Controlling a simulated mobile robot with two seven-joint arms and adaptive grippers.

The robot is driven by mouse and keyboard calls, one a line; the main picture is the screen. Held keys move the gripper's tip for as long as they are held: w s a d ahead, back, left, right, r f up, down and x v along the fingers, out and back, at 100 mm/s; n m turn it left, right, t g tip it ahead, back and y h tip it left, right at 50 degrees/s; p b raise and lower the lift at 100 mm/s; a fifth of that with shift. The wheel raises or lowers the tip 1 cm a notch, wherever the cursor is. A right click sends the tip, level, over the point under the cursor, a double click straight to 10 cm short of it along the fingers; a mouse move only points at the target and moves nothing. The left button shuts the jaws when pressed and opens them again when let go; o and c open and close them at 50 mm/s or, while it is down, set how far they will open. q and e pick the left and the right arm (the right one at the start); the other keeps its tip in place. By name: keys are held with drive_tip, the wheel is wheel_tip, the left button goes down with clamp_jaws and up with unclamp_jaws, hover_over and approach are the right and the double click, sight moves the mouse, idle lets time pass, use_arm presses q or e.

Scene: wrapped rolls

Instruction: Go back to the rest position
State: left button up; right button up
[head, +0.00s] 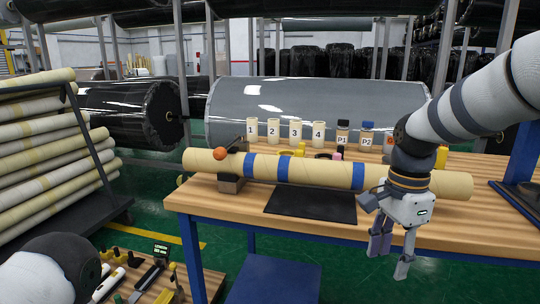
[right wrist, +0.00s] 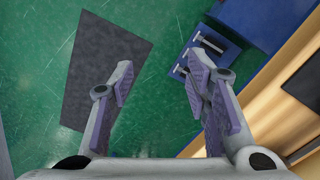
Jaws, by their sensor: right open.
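My right gripper (head: 391,256) hangs in front of the table's front edge, right of centre in the head view, fingers pointing down. Its fingers are spread and empty; the right wrist view shows the open gap (right wrist: 162,85) with green floor beyond it. A long cream roll (head: 322,173) with blue bands lies along the table, behind my right gripper, and its right part is partly hidden by my arm. My left arm shows only as a white link at the lower left of the head view; its gripper is out of view.
The wooden table (head: 215,205) holds a black mat (head: 312,204), numbered cream cylinders (head: 273,131) and bottles P1 and P2. A rack of cream rolls (head: 45,150) stands left. A low tool bench (head: 165,285) is at the lower left. Large wrapped rolls (head: 320,100) lie behind.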

drive_tip(key=s+f+n, duration=0.2)
drive_tip(key=s+f, duration=0.3)
drive_tip(key=f, duration=0.3)
drive_tip(key=s+f+n+g, duration=0.1)
drive_tip(key=s+f+n, duration=0.2)
drive_tip(key=s+f, duration=0.35)
drive_tip(key=s+f+n, duration=0.2)
drive_tip(key=s+f, duration=0.1)
drive_tip(key=f, duration=0.7)
drive_tip(key=s+f+n, duration=0.2)
drive_tip(key=s+n, duration=0.2)
drive_tip(key=s, duration=0.8)
drive_tip(key=s+f+n, duration=0.2)
drive_tip(key=s+n, duration=0.2)
drive_tip(key=s, duration=0.9)
drive_tip(key=shift+s+d+f+g, duration=0.15)
drive_tip(key=shift+d+f+g, duration=0.15)
drive_tip(key=shift+f+g, duration=0.1)
